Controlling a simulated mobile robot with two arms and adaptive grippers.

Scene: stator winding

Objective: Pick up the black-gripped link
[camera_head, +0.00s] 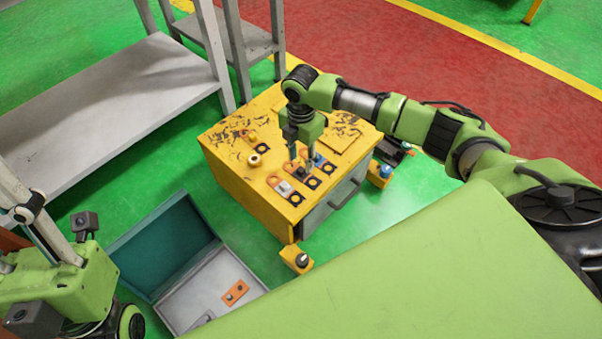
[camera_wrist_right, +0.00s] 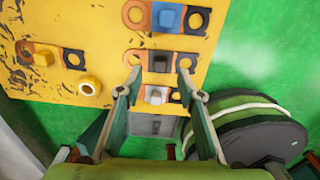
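The black-gripped link (camera_wrist_right: 160,61), an orange and black plate with a dark block on it, lies flat on the yellow cabinet top (camera_wrist_right: 85,20). It sits between a blue-gripped link (camera_wrist_right: 168,18) and a white-gripped link (camera_wrist_right: 155,95). My right gripper (camera_wrist_right: 160,72) is open, with its fingertips to either side of the black-gripped link; I cannot tell if they touch it. In the head view my right gripper (camera_head: 303,168) points down over the link row and partly hides it. My left arm is at the lower left; its fingertips are not clear.
A grey shelf (camera_head: 110,95) stands at the left.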

